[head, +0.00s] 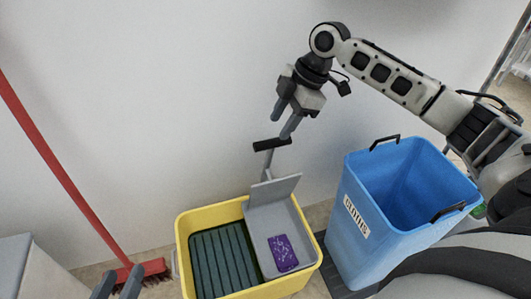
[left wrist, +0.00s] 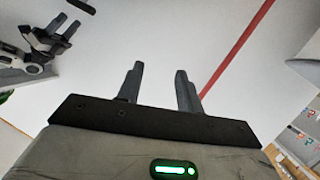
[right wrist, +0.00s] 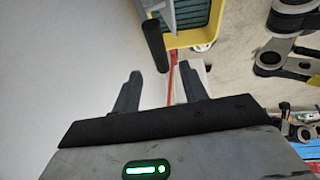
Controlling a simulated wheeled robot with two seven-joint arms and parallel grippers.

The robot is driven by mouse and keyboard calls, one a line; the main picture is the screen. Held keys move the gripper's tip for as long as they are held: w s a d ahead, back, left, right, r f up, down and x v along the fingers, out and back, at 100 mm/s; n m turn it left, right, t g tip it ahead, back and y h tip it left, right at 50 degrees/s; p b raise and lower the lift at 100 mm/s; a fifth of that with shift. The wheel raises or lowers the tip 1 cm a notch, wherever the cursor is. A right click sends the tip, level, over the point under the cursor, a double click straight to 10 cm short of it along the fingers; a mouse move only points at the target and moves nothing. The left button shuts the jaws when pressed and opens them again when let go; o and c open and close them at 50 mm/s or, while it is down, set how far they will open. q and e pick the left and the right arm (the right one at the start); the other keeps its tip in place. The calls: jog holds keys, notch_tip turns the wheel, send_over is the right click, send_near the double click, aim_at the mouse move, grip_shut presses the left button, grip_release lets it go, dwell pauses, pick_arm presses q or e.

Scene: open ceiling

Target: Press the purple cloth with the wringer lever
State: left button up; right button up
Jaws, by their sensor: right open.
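The purple cloth (head: 283,253) lies in the grey wringer tray (head: 257,222) at the right side of the yellow bucket (head: 190,252). The wringer lever rises from the tray's back, ending in a black handle (head: 272,144). In the right wrist view the handle (right wrist: 155,45) shows beyond the fingertips, between their lines. My right gripper (head: 282,124) is open and empty, just above the handle; whether they touch I cannot tell. My left gripper (head: 118,282) is open and empty at the bottom left; its spread fingers (left wrist: 160,80) show in the left wrist view.
A blue bin (head: 365,225) with a white label stands right of the bucket. A red broom (head: 65,180) leans on the wall at the left. A grey box (head: 35,265) is in the bottom-left corner. The wall behind the lever is bare.

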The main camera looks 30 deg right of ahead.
aim_at(270, 141)
jog(key=b+x, duration=0.3)
jog(key=x, duration=0.6)
jog(key=shift+w+a+f, duration=0.1)
jog(key=shift+f, duration=0.15)
jog(key=shift+c, duration=0.5)
grip_shut()
pick_arm(q)
jog(key=shift+w+d+r+n+t+h, duration=0.2)
jog(key=shift+d+r+n+t+h, duration=0.15)
jog(key=shift+r, duration=0.15)
jog(key=shift+w+d+r+n+t+h, duration=0.25)
jog(key=shift+r+h, duration=0.1)
jog(key=shift+r, duration=0.15)
pick_arm(e)
jog(key=shift+a, duration=0.1)
